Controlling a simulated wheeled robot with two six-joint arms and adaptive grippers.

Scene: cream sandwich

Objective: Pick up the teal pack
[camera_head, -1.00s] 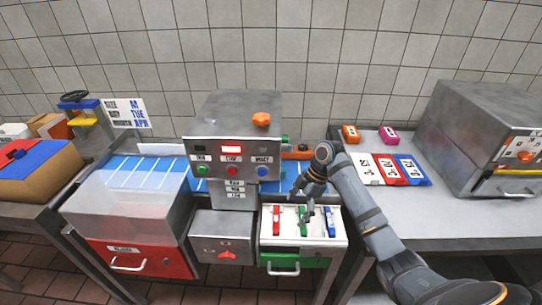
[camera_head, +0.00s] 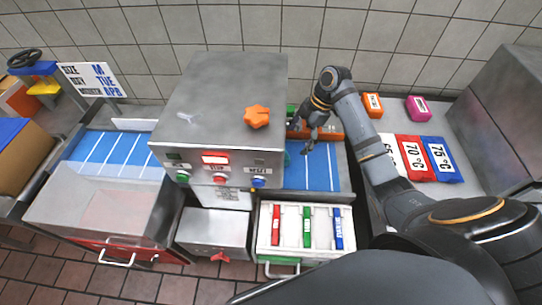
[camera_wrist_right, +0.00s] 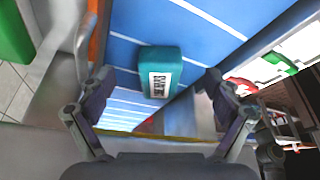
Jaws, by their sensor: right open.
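The teal pack (camera_wrist_right: 162,62) lies on the blue striped belt (camera_wrist_right: 205,45) in the right wrist view, with a white printed label on its near side. My right gripper (camera_wrist_right: 158,80) is open and empty, with its two fingers to either side of the pack in that view; I see no contact. In the head view the right gripper (camera_head: 309,146) hangs over the belt (camera_head: 322,172), just right of the grey machine. A small teal patch (camera_head: 287,158) beside the machine there is probably the pack, mostly hidden by the machine. My left gripper is not in view.
The grey machine (camera_head: 222,100) with buttons and an orange knob stands close left of the gripper. An orange bar (camera_head: 333,133) lies behind the belt. A white tray (camera_head: 265,240) with red, green and blue pieces stands in front. Temperature-labelled packs (camera_head: 416,157) lie at right.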

